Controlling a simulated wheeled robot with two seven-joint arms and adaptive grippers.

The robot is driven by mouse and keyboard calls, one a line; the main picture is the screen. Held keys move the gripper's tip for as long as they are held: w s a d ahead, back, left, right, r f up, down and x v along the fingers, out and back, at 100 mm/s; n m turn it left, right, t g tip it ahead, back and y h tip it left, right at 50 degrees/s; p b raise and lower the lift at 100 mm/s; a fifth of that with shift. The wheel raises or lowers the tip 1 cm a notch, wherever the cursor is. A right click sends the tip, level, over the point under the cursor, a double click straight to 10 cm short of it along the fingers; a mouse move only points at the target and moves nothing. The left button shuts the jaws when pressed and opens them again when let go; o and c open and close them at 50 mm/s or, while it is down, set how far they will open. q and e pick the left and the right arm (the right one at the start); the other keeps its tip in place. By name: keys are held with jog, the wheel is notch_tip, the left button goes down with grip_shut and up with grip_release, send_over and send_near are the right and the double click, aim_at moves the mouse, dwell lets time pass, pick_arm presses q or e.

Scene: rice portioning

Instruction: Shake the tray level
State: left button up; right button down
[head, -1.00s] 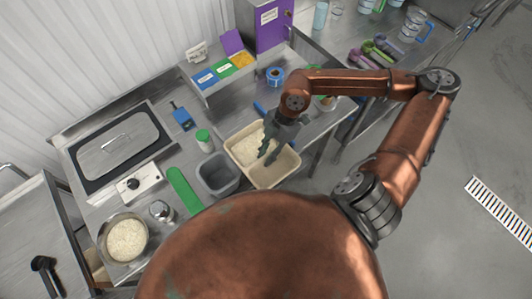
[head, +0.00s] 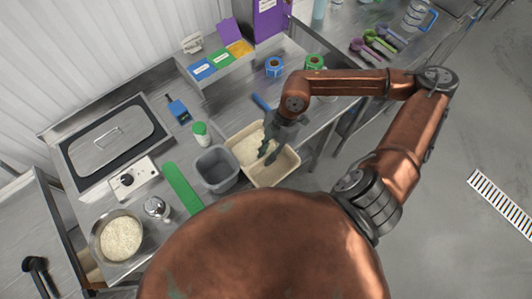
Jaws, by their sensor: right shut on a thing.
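The beige tray (head: 288,169) sits on the steel table in the head view, with white rice (head: 246,149) heaped in its back left part. Its front right part looks bare. My right gripper (head: 268,154) reaches down from above at the middle of the tray and is shut on it. The exact contact is partly hidden by the dark fingers. My left gripper is not in view.
A grey tub (head: 216,169) stands close to the left of the tray, with a white green-capped jar (head: 200,134) behind it. A green strip (head: 183,188), a shaker (head: 157,208) and a bowl of rice (head: 121,236) lie further left.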

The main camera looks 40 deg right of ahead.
jog(key=shift+f+b, duration=0.4)
jog(key=shift+f, duration=0.35)
